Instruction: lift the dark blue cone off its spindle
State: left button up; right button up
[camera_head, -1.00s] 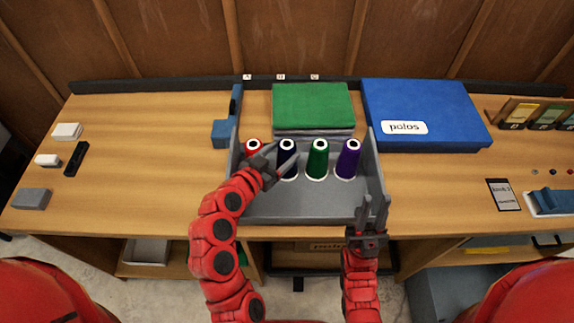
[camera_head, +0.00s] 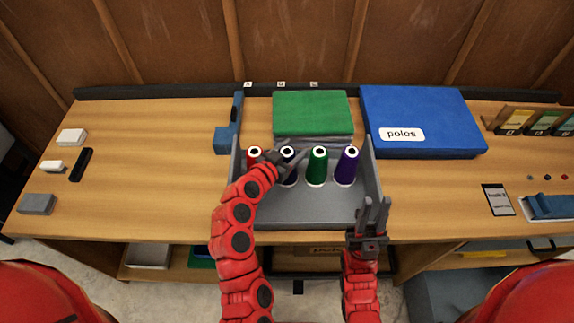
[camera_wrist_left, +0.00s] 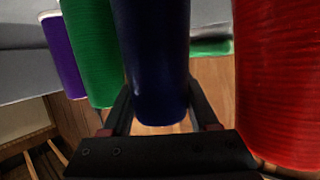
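The dark blue cone (camera_head: 289,181) stands upright in the grey tray (camera_head: 300,212), second from the left in a row of cones. My left gripper (camera_head: 288,160) is at its upper part, one finger on each side, and partly hides it. In the left wrist view the dark blue cone (camera_wrist_left: 152,60) fills the space between the fingers of the left gripper (camera_wrist_left: 160,108). The fingers look spread, and I cannot tell whether they touch the cone. The spindle is hidden. My right gripper (camera_head: 376,207) is open and empty at the tray's front right corner.
A red cone (camera_head: 254,157) stands close on the left, a green cone (camera_head: 317,168) close on the right, and a purple cone (camera_head: 347,167) beyond it. A green stack (camera_head: 311,112) and a blue polos box (camera_head: 425,115) lie behind. The left table is mostly clear.

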pick_arm(q)
grip_shut()
notch_tip(320, 180, up, 10)
jog(key=b, duration=0.1)
dwell(0.6)
